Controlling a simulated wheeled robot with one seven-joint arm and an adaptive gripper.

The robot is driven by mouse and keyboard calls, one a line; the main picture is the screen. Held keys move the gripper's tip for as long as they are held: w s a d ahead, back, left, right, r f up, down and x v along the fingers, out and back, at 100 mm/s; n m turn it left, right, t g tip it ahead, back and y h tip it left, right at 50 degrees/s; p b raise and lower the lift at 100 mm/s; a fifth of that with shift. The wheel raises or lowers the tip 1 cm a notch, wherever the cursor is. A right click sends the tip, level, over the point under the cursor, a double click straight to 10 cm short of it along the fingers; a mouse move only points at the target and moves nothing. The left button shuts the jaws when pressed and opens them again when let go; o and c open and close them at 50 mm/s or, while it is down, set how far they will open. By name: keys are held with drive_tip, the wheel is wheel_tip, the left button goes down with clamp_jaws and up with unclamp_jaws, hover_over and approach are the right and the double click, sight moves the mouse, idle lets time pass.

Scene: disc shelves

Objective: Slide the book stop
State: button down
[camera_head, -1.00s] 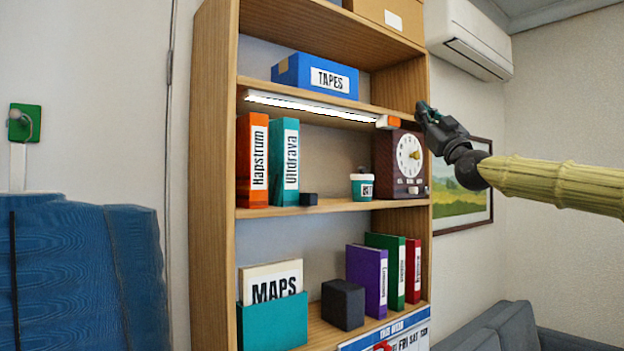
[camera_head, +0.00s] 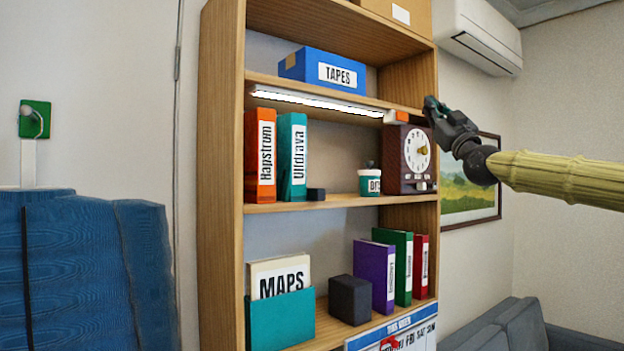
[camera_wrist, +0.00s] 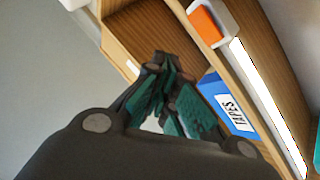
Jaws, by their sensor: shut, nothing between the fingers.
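Two dark blocks could be the book stop; I cannot tell which. A larger dark grey block (camera_head: 350,299) stands on the lower shelf, just left of the purple binder (camera_head: 375,274). A small dark block (camera_head: 316,194) sits on the middle shelf, right of the teal binder (camera_head: 292,156). My gripper (camera_head: 433,104) is shut and empty, in front of the bookcase's right side, near the lamp's orange end and above the clock. In the wrist view my gripper's fingers (camera_wrist: 162,62) point at the upper shelf; neither block shows there.
A clock (camera_head: 408,158) and a teal pot (camera_head: 369,181) stand on the middle shelf. A lit lamp bar (camera_head: 315,102) runs under the shelf with the blue TAPES box (camera_head: 323,70). A MAPS holder (camera_head: 283,318) stands left of the larger block, and green and red binders stand right of the purple one.

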drive_tip(key=c, duration=1.7)
unclamp_jaws()
drive_tip(key=shift+s+a, duration=0.1)
drive_tip(key=shift+a, duration=0.15)
drive_tip(key=o, duration=0.4)
drive_tip(key=s+a+g+p, duration=0.1)
drive_tip(key=a, duration=0.1)
drive_tip(key=s+a+f+y+p, duration=0.1)
drive_tip(key=a, duration=0.1)
drive_tip(key=a+f+g, duration=0.1)
drive_tip(key=a, duration=0.1)
drive_tip(key=shift+s+f+g+p, duration=0.2)
drive_tip(key=shift+s+g+p, duration=0.1)
drive_tip(key=shift+s+p, duration=0.1)
drive_tip(key=g+y+p, duration=0.1)
drive_tip(key=g+p, duration=0.6)
drive_tip(key=g, duration=0.1)
approach(322, 195)
drive_tip(key=shift+p+x, duration=1.9)
drive_tip(key=shift+x, duration=2.8)
clamp_jaws()
